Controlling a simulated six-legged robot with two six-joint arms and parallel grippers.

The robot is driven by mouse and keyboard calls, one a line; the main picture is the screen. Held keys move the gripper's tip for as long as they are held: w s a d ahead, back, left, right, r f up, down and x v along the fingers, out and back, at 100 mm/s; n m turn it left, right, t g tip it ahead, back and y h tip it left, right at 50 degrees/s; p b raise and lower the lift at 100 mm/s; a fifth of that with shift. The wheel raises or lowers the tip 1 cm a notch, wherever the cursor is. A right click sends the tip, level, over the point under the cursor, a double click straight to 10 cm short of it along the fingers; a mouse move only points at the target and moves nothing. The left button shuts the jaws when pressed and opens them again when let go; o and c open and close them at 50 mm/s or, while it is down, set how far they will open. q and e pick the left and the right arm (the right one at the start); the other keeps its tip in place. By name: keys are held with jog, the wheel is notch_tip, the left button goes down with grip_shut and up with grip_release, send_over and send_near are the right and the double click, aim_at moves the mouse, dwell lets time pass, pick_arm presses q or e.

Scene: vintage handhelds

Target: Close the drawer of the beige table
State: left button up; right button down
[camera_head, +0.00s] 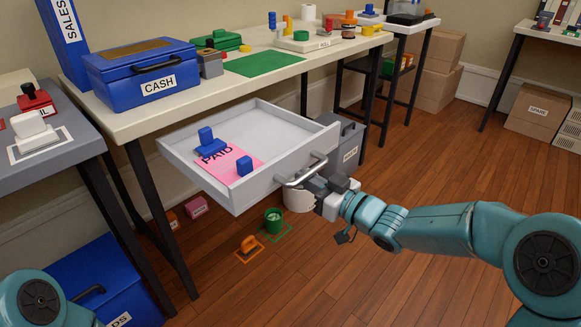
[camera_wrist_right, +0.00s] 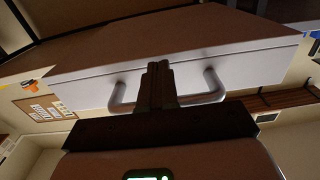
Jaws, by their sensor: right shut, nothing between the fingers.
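The drawer (camera_head: 263,191) of the beige table (camera_head: 140,118) is pulled far out. It holds a pink sheet marked PAID (camera_head: 228,160) and blue stamp-like pieces (camera_head: 208,143). Its metal handle (camera_head: 301,172) is on the front panel and also shows in the right wrist view (camera_wrist_right: 118,95).
A blue CASH box (camera_head: 142,77), a green mat (camera_head: 264,63) and several small items stand on the beige table. A grey bin (camera_head: 346,140) stands beneath, right of the drawer. A green cup (camera_head: 273,220) and an orange stamp (camera_head: 249,245) are on the floor below.

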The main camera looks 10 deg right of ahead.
jog(key=shift+w+a, duration=0.25)
jog(key=shift+w, duration=0.1)
dwell(0.3)
jog(key=shift+w+a, duration=0.35)
jog(key=shift+w, duration=0.1)
dwell(0.3)
